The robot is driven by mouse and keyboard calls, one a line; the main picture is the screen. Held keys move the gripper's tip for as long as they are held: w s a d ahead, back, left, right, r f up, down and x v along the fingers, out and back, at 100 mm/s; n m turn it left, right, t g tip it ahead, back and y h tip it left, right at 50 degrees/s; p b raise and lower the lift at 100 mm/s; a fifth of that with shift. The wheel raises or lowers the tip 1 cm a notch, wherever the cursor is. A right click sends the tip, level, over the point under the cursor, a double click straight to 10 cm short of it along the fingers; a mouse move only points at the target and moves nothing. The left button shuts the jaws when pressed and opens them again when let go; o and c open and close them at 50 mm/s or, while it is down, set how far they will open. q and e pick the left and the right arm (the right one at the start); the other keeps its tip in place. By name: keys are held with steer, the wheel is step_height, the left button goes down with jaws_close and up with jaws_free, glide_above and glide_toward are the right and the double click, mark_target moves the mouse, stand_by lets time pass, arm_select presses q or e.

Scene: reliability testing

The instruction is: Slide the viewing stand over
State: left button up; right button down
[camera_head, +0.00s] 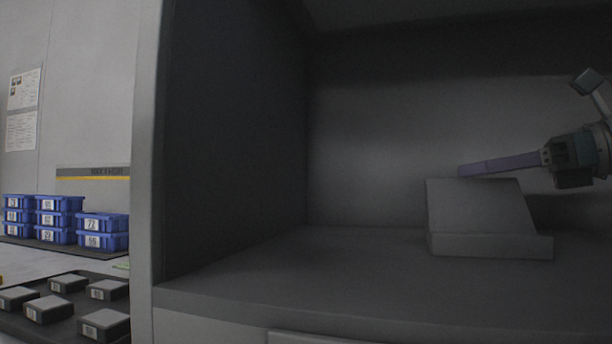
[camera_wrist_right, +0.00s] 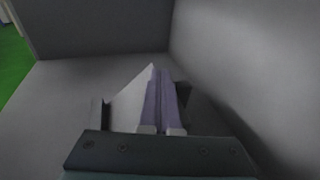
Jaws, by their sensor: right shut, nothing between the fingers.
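The viewing stand (camera_head: 478,215) is a grey block with a sloped face and a low front ledge. It stands on the floor of a dark cabinet bay, right of the middle in the head view. My right gripper (camera_head: 462,171) comes in from the right, its long purple fingers shut and empty. The fingers lie over the stand's top edge; I cannot tell whether they touch it. In the right wrist view the shut fingers (camera_wrist_right: 155,78) point forward, with a pale part of the stand (camera_wrist_right: 128,104) just left of them. My left gripper is out of view.
The bay floor (camera_head: 290,270) is clear left of the stand. The bay's left wall (camera_head: 225,140) and back wall (camera_head: 380,140) bound it. Outside at left, blue bins (camera_head: 58,220) are stacked, and several grey boxes (camera_head: 48,308) lie on a dark tray.

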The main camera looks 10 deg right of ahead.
steer(key=shift+a+r+p, duration=0.3)
steer(key=shift+r+p, duration=0.1)
steer(key=shift+p, duration=0.35)
steer(key=shift+f, duration=0.15)
steer(key=shift+d+f+g, duration=0.1)
steer(key=shift+d+g, duration=0.05)
steer(key=shift+g, duration=0.15)
steer(key=f+b+v, duration=0.2)
steer(key=b+v, duration=0.1)
steer(key=v, duration=0.8)
steer(key=shift+s+d+r+b, duration=0.3)
steer(key=shift+s+d, duration=0.05)
steer(key=shift+s, duration=0.15)
steer(key=shift+r, duration=0.1)
